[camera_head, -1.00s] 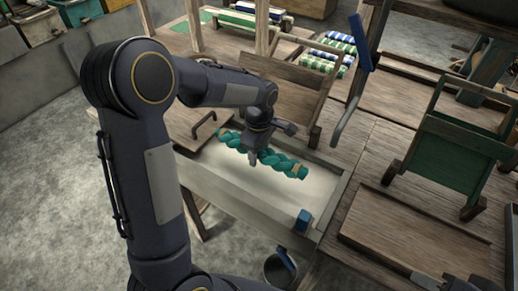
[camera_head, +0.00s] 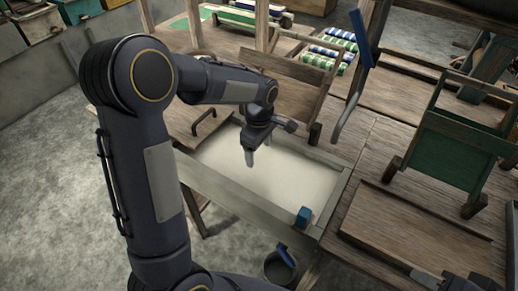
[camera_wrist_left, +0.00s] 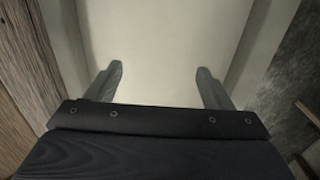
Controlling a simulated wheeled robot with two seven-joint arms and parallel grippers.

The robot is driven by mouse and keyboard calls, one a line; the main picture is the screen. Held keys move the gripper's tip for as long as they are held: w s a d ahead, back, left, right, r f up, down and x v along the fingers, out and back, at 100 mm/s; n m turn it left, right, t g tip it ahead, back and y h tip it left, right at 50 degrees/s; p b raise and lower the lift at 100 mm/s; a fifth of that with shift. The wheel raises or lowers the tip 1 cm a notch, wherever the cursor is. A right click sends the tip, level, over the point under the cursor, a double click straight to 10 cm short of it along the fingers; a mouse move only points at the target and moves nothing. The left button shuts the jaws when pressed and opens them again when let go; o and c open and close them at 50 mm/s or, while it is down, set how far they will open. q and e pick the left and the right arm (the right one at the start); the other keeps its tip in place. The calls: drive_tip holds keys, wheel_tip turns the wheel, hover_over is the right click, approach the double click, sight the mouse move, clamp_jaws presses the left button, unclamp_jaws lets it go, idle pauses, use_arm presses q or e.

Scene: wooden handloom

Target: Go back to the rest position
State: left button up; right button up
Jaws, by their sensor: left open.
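My left gripper (camera_head: 251,156) hangs over a pale, wood-framed trough (camera_head: 262,211) in the head view, fingers pointing down. In the left wrist view the left gripper (camera_wrist_left: 160,68) has its two fingers wide apart. Nothing is between them, only the trough's pale inside beyond. My left arm reaches in from the left of the head view. Part of my right gripper (camera_head: 436,279) shows at the bottom right edge over the wooden table; its jaws are not clear. No teal hank shows in either view now.
A dark handle (camera_head: 205,122) stands on a wooden board beside the trough. A blue block (camera_head: 303,216) sits at its front right corner. A bucket (camera_head: 281,267) is below. A wooden rack (camera_head: 290,82) stands behind, and a green-panelled frame (camera_head: 450,150) at right.

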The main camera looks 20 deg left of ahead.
use_arm(q)
wheel_tip(320, 180, up, 7)
drive_tip(key=s+a+r+m+t+h+p, duration=0.1)
drive_tip(key=s+r+m, duration=0.2)
drive_tip(key=s, duration=0.3)
drive_tip(key=s+r+m+t+h+p, duration=0.1)
drive_tip(key=s+r+m, duration=0.3)
drive_tip(key=s, duration=0.2)
drive_tip(key=s+d+m+t+h+p, duration=0.1)
drive_tip(key=s+d+m+t, duration=0.2)
drive_tip(key=s+m, duration=0.4)
drive_tip(key=s+f, duration=0.1)
drive_tip(key=s, duration=0.3)
drive_tip(key=shift+s+m+t+h, duration=0.2)
drive_tip(key=shift+m+t+h, duration=0.1)
drive_tip(key=shift+m+h, duration=0.1)
